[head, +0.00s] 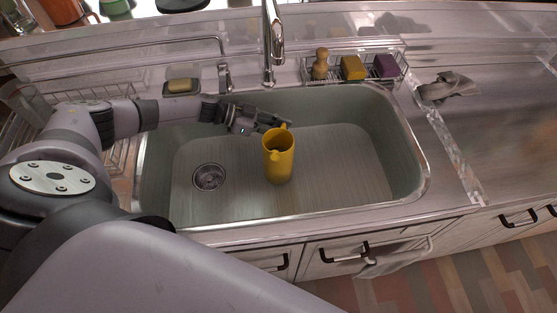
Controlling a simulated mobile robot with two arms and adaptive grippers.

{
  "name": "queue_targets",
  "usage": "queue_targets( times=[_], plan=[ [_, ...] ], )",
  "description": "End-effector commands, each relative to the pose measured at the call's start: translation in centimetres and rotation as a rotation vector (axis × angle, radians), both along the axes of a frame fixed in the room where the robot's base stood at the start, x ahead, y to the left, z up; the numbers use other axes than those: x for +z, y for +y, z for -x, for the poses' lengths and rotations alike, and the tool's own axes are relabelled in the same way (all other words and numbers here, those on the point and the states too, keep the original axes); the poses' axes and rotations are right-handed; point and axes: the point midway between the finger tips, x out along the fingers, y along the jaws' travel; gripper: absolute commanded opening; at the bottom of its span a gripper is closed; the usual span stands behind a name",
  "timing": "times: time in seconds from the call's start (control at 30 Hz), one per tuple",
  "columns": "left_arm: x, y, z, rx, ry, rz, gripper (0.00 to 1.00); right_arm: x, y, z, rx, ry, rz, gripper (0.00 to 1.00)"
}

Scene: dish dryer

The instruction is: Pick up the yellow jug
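The yellow jug (279,162) stands upright in the sink, right of the drain. Its open top faces up and its spout points toward the front. Its handle shows only in part at the back of the rim. My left gripper (271,122) reaches in from the left over the sink, and its fingertips are just behind the jug's rim, by the handle. I cannot tell whether the fingers touch the handle or are closed on it. My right gripper is not in view.
The sink basin (340,170) has raised walls around the jug and a drain (208,177) at left. Behind it are a faucet (273,35), a soap dish (182,87) and a wire rack with a brush (320,65) and sponges (352,68). A grey cloth (448,87) lies at right.

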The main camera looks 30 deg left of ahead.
Motion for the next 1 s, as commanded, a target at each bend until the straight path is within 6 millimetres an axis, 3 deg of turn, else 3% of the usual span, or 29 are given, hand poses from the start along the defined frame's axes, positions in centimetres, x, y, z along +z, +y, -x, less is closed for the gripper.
queue_targets(
  times=[0.27,0.6,1.0],
  plan=[
    [-0.26,-0.78,-0.5,0.001,-0.001,-0.002,0.21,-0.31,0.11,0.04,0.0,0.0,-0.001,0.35],
    [-0.27,-0.76,-0.48,0.002,-0.001,0.0,0.0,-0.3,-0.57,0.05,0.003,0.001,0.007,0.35],
    [-0.29,-0.75,-0.45,0.001,0.0,0.0,0.0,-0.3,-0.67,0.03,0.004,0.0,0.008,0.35]
  ],
)
